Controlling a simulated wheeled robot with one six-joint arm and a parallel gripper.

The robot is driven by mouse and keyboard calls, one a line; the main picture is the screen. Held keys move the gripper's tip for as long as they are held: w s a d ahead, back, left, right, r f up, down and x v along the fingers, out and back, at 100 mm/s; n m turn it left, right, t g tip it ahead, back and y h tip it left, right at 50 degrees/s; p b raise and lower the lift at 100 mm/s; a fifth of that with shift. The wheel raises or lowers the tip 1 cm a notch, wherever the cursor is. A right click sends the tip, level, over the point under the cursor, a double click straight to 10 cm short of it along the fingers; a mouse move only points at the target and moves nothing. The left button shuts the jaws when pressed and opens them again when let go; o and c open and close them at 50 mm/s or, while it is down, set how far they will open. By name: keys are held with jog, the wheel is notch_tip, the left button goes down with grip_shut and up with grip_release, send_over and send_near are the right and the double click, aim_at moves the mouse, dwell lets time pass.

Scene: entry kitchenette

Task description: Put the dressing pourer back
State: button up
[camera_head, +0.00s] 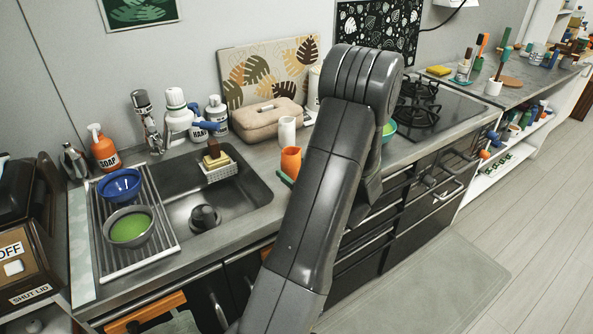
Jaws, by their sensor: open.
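My arm rises through the middle of the picture and bends over near the counter's back. My gripper is hidden behind it. I cannot tell for sure which thing is the dressing pourer. An orange cup-like vessel (291,162) stands on the counter just left of my arm, with a white cylinder (287,131) behind it. A white bottle with a blue part (182,117) stands behind the sink, next to a smaller grey-white bottle (215,114). A teal bowl (389,130) shows partly at my arm's right edge.
The sink (255,190) holds a small white basket (219,170). A drying rack (166,244) to its left bears a blue bowl (120,185) and a grey-green bowl (130,227). An orange soap bottle (104,150) stands behind. The stove (425,105) is at right; floor (545,215) there is clear.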

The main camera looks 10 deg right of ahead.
jog(key=shift+r+p, duration=0.15)
jog(key=shift+p, duration=0.2)
jog(key=b+v, duration=0.2)
jog(key=v, duration=1.1)
jog(key=shift+s+d, duration=0.25)
jog(key=shift+s, duration=0.05)
jog(key=p+x, duration=0.1)
jog(key=x, duration=1.2)
jog(key=shift+w+a+p, duration=0.25)
jog(key=shift+p, duration=0.15)
jog(key=shift+w+f+b, duration=0.15)
jog(key=shift+f+b, duration=0.1)
jog(key=shift+b, duration=0.15)
jog(key=shift+r+p, duration=0.3)
jog(key=shift+p, duration=0.05)
jog(key=shift+f, duration=0.1)
